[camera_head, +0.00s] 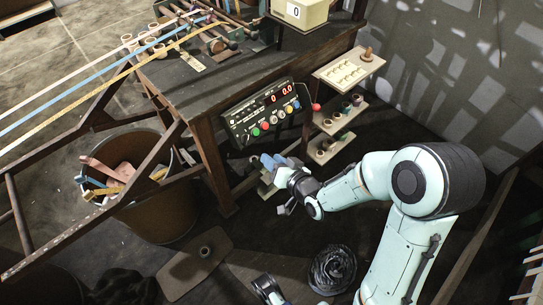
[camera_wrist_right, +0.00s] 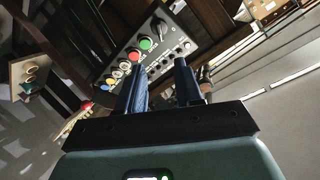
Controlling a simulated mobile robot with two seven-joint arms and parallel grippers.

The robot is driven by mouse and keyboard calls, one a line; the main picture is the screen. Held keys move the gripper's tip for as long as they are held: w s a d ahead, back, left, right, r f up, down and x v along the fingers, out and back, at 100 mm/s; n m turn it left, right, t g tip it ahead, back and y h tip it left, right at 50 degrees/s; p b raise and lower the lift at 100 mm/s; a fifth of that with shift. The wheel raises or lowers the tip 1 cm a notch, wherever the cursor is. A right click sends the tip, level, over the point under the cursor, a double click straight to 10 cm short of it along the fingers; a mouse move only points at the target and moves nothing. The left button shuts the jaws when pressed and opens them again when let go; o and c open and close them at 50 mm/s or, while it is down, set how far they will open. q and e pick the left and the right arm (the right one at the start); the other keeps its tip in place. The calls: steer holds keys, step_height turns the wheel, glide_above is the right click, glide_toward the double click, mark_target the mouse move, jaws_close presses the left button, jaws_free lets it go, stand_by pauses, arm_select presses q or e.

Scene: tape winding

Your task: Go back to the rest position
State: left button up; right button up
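My right gripper (camera_head: 270,163) is in front of and below the control panel (camera_head: 266,114), at the end of my pale green arm from the right. In the right wrist view my right gripper (camera_wrist_right: 160,78) has two dark blue fingers apart, with nothing held between them. The panel (camera_wrist_right: 150,52), with red, green and yellow buttons, lies beyond the fingertips. I cannot tell whether they touch anything. At the bottom edge of the head view a small dark part with pale green shows, probably my left gripper (camera_head: 267,287). Its fingers are not clear.
A dark workbench (camera_head: 215,85) holds rollers with tapes stretched to the left. A bin (camera_head: 160,215) with coloured scraps stands at the left. Shelves (camera_head: 350,68) with small spools stand beyond my right gripper. A black coil (camera_head: 332,270) and a flat plate (camera_head: 195,265) lie on the floor.

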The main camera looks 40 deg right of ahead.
steer(key=s+a+f+n+g+y, duration=0.1)
steer(key=s+a+f+g, duration=0.2)
steer(key=f, duration=0.7)
steer(key=s+a+f+g+y, duration=0.1)
steer(key=s+a+f+g, duration=0.15)
steer(key=f, duration=0.65)
steer(key=s+a+f+n+g+y, duration=0.1)
steer(key=s+a+f+g, duration=0.6)
steer(key=s+f, duration=0.5)
arm_select(q)
steer(key=s+d+r+g+p, duration=0.1)
steer(key=s+r+p, duration=0.2)
steer(key=r+p, duration=0.6)
steer(key=s+d+r+g+h+p, duration=0.1)
steer(key=s+d+r+g+p, duration=0.1)
steer(key=r+p, duration=0.7)
steer(key=shift+s+r+m, duration=0.15)
steer(key=shift+s+m, duration=0.15)
steer(key=shift+s, duration=0.4)
arm_select(e)
steer(key=s+a+r+g, duration=0.1)
steer(key=s+a+r, duration=0.1)
steer(key=r, duration=0.6)
steer(key=s+a+r+n+g+y, duration=0.1)
steer(key=s+a+r, duration=0.2)
steer(key=r, duration=0.5)
steer(key=shift+s+r, duration=0.35)
steer(key=shift+s, duration=0.4)
